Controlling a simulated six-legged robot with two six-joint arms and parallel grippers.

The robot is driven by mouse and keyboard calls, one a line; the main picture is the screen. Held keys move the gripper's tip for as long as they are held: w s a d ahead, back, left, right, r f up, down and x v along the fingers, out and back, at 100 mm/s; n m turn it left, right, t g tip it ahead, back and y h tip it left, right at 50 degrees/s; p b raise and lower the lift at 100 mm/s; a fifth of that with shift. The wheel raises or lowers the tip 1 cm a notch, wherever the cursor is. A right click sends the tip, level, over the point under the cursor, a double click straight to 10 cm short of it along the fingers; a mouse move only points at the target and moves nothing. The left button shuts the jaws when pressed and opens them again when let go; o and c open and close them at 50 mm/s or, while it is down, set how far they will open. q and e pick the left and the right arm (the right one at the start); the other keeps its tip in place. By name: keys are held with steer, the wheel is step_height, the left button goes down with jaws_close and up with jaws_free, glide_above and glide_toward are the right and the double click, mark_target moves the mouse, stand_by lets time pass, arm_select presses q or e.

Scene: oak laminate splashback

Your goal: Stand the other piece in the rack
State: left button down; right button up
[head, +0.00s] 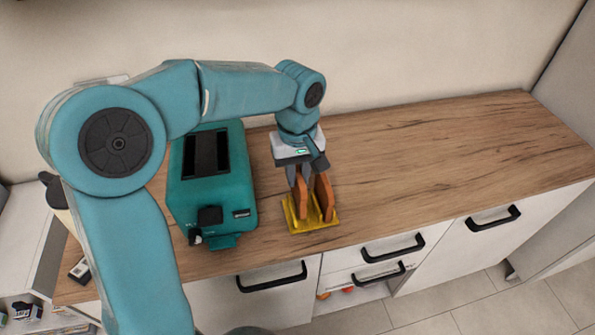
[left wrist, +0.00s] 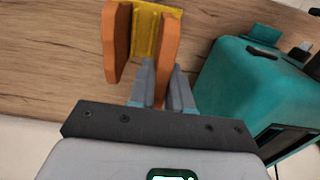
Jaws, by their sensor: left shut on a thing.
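A yellow rack (head: 296,226) stands on the wooden counter, to the right of the teal toaster. Two brown pieces like toast slices are upright at it. My left gripper (head: 298,181) points down and is shut on the piece nearer the toaster (head: 302,198). The other piece (head: 325,196) stands in the rack to its right, clear of the fingers. In the left wrist view, the fingers (left wrist: 160,85) pinch the held piece (left wrist: 167,45), with the free piece (left wrist: 115,45) apart on the left and the rack (left wrist: 146,33) between. I cannot tell whether the held piece rests on the rack's bottom.
The teal toaster (head: 212,180) with dark slots on top stands close to the left of the rack. The counter (head: 430,160) is clear to the right. Its front edge runs just beyond the rack, above white drawers with black handles (head: 393,248).

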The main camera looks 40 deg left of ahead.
arm_select(q)
steer(key=shift+f+b, duration=0.65)
steer(key=shift+f, duration=0.35)
steer(key=shift+f, duration=0.1)
steer(key=shift+f+b, duration=0.7)
steer(key=shift+f, duration=0.15)
steer(key=c, duration=1)
jaws_free()
steer(key=shift+r, duration=0.2)
